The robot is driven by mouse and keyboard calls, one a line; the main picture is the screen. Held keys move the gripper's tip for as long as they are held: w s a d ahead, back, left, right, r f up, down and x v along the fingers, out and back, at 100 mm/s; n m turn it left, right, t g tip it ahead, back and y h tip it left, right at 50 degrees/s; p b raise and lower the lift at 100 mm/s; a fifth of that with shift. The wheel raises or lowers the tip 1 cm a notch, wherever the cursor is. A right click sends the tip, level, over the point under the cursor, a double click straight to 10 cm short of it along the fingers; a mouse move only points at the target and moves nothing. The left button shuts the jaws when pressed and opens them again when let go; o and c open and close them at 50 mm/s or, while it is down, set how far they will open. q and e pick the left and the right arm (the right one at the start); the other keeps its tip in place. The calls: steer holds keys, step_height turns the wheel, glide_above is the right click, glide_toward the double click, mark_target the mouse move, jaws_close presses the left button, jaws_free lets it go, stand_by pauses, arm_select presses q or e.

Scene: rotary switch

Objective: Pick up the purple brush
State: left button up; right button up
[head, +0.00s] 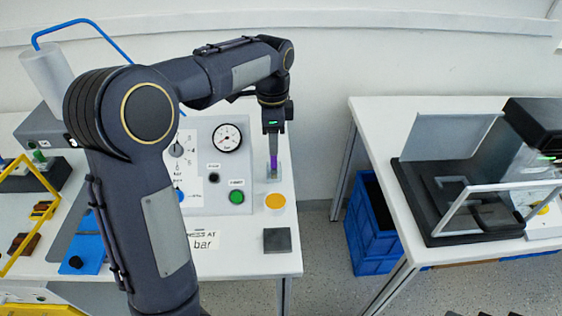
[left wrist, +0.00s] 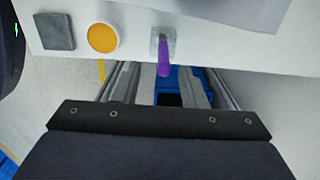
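The purple brush (head: 274,166) stands roughly upright in a small clear or grey holder (head: 280,171) at the right edge of the left table. In the left wrist view the brush (left wrist: 164,58) shows as a purple shaft rising from the square holder (left wrist: 170,34). My left gripper (head: 272,135) points down just above the brush. In the left wrist view its two fingers (left wrist: 163,82) are spread apart, with the brush lying ahead of the gap between them. Nothing is held. Whether a finger touches the brush cannot be told. My right gripper is not in view.
An orange disc (head: 275,201) and a dark grey square (head: 277,240) lie near the holder. A panel with a gauge (head: 228,138) and a green button (head: 237,197) stands left of it. Blue crates (head: 372,232) sit on the floor between the tables.

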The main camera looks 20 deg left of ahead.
mark_target(274, 162)
arm_select(q)
steer(key=f, duration=0.6)
steer(key=shift+w+a+b, duration=0.15)
steer(key=shift+w+b, duration=0.05)
steer(key=shift+b, duration=0.1)
steer(key=shift+r, duration=0.1)
jaws_close()
